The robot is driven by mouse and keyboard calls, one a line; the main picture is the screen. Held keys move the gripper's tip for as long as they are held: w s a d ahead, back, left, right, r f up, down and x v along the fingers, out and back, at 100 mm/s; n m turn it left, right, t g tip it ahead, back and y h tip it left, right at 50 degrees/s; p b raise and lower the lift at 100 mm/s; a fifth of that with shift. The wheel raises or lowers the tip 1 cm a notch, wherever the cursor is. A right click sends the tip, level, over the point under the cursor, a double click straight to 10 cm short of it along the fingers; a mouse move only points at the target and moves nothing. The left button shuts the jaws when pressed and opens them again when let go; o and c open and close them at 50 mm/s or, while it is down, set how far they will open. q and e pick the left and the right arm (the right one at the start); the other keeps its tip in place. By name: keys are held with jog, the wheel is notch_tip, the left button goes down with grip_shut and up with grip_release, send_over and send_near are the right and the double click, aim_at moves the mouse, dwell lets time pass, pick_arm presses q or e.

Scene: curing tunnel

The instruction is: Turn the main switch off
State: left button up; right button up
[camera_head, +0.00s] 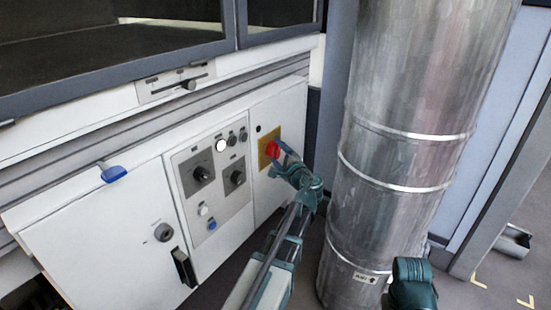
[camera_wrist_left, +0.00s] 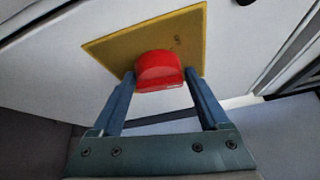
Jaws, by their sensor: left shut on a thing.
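The main switch is a red knob (camera_head: 272,150) on a yellow plate (camera_head: 263,158), set in the right part of the white cabinet front. In the left wrist view the red knob (camera_wrist_left: 158,70) sits on the yellow plate (camera_wrist_left: 105,50), between the two fingers. My left gripper (camera_head: 279,154) is at the knob with a finger on each side, shut on it. In the wrist view the left gripper (camera_wrist_left: 160,85) shows both fingertips at the knob's sides. Which position the knob points to cannot be read. Part of my right arm shows at the lower right; its fingers are not visible.
A control panel (camera_head: 215,160) with black knobs and round buttons is left of the switch. A blue handle (camera_head: 113,173) juts from the cabinet. A large metal duct (camera_head: 395,160) stands close on the right of my left arm. A slider (camera_head: 188,85) is above.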

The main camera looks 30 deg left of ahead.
aim_at(277, 146)
pick_arm(q)
jog(key=n+y+b, duration=0.1)
jog(key=n+b, duration=0.1)
jog(key=n+y+b, duration=0.1)
jog(key=n+b, duration=0.1)
jog(key=f+n+y+b, duration=0.1)
jog(key=n+y+b, duration=0.1)
jog(key=n+b, duration=0.1)
jog(key=shift+w+t, duration=0.1)
jog(key=shift+t, duration=0.2)
jog(key=shift+c, duration=0.3)
jog(key=n+y+b, duration=0.1)
jog(key=n, duration=0.1)
jog(key=n+g+y+b, duration=0.1)
jog(key=n, duration=0.1)
jog(key=shift+w+n+b, duration=0.1)
jog(key=shift+n+b, duration=0.2)
jog(key=shift+b, duration=0.05)
jog(key=shift+r+n+g+y+b, duration=0.1)
jog(key=shift+n+g+y+b, duration=0.75)
jog(key=shift+n, duration=1.25)
jog(key=shift+n+g+y, duration=0.25)
jog(key=shift+n+g, duration=0.05)
jog(key=shift+g, duration=0.05)
jog(key=o, duration=1.3)
jog(key=shift+r, duration=0.1)
